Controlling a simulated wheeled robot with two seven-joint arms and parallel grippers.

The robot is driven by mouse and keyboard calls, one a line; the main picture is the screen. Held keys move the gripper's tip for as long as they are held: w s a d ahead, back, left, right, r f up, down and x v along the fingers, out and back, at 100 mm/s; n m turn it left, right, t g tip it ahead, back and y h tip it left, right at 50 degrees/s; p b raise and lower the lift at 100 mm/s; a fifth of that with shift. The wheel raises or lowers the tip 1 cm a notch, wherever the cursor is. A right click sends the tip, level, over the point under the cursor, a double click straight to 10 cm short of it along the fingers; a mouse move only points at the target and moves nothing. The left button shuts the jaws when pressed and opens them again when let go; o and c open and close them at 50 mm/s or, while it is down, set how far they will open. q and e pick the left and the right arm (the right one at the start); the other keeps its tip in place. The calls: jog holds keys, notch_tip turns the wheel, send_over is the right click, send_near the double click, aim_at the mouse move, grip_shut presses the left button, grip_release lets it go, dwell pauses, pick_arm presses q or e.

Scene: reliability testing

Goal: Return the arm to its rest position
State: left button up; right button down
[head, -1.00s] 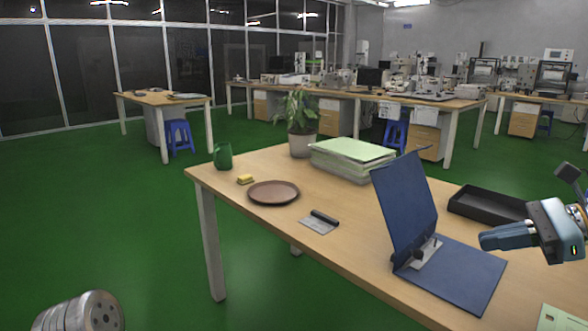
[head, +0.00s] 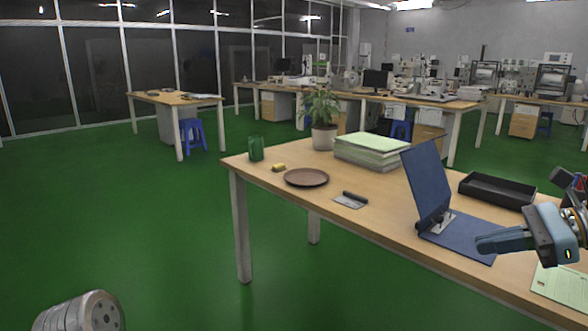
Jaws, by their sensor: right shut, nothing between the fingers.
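My right gripper (head: 507,242) comes in from the right edge, shut and empty. It is in front of the open blue ring binder (head: 427,184) and covers part of its flat lower cover from this view. My left gripper is not in view. A grey cylindrical part of my own arm (head: 85,314) shows at the bottom left.
The wooden table (head: 330,213) holds a green cup (head: 256,148), yellow block (head: 279,168), brown plate (head: 306,177), scraper (head: 350,200), potted plant (head: 323,135), paper stack (head: 370,151), black tray (head: 497,190) and green sheet (head: 561,284). Green floor (head: 130,225) is free at left.

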jog(key=w+a+f+n+g+h, duration=0.1)
jog(key=w+a+f, duration=0.1)
jog(key=f, duration=0.9)
jog(key=w+a+f+n+g+h, duration=0.1)
jog(key=w+a+f+n+h, duration=0.15)
jog(key=f, duration=0.85)
jog(key=w+a+f+n+g+h, duration=0.1)
jog(key=w+a+f, duration=0.2)
jog(key=f, duration=0.8)
jog(key=s+a+f+n+g+h, duration=0.1)
jog(key=s+a+f+n, duration=0.15)
jog(key=f, duration=0.35)
jog(key=s+a+f+n+g+h, duration=0.1)
jog(key=s+a+f+n, duration=0.15)
jog(key=f, duration=0.45)
jog(key=s+a+f+n, duration=1)
jog(key=s+a+f, duration=0.1)
jog(key=s, duration=0.3)
jog(key=shift+a, duration=0.35)
jog(key=shift+d, duration=0.15)
